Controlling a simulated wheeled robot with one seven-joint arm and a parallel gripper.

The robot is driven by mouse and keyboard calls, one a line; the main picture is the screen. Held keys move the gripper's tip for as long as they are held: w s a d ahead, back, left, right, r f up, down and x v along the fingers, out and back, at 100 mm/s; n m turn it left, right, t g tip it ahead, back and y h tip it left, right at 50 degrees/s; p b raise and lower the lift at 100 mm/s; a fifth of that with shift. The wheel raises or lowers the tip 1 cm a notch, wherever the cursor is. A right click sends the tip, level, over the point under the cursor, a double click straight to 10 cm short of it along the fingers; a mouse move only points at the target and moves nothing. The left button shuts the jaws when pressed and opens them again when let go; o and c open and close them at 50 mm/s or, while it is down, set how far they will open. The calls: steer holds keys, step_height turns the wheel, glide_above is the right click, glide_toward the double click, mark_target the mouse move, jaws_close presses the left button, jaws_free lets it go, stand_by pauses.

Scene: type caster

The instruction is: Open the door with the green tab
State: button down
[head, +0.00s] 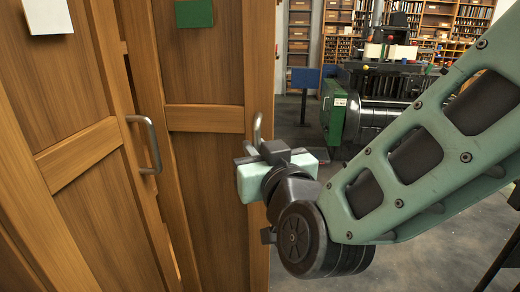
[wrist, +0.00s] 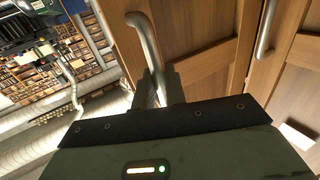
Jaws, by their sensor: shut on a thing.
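The door with the green tab (head: 205,140) is a brown wooden panel. Its green tab (head: 194,13) sits near the top of the head view. The door stands ajar, its face angled away from the neighbouring door. A metal bar handle (head: 257,128) is at its right edge and also shows in the wrist view (wrist: 146,40). My gripper (head: 262,150) is at this handle, its fingers (wrist: 160,88) shut around the lower part of the bar. The fingertips are partly hidden in the head view.
A second wooden door (head: 75,150) with a white tab (head: 47,16) and its own handle (head: 148,143) stands at left. Behind at right are a green and dark machine (head: 365,105) and shelves (head: 440,18). Grey floor (head: 420,255) is open at lower right.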

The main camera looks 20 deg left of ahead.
steer(key=shift+s+a+r, duration=0.1)
steer(key=shift+s+a, duration=0.05)
steer(key=shift+a, duration=0.05)
steer(key=c, duration=1.5)
jaws_free()
steer(key=shift+c, duration=0.2)
steer(key=shift+d, duration=0.1)
steer(key=b+v, duration=0.9)
steer(key=v, duration=0.8)
steer(key=shift+s, duration=0.1)
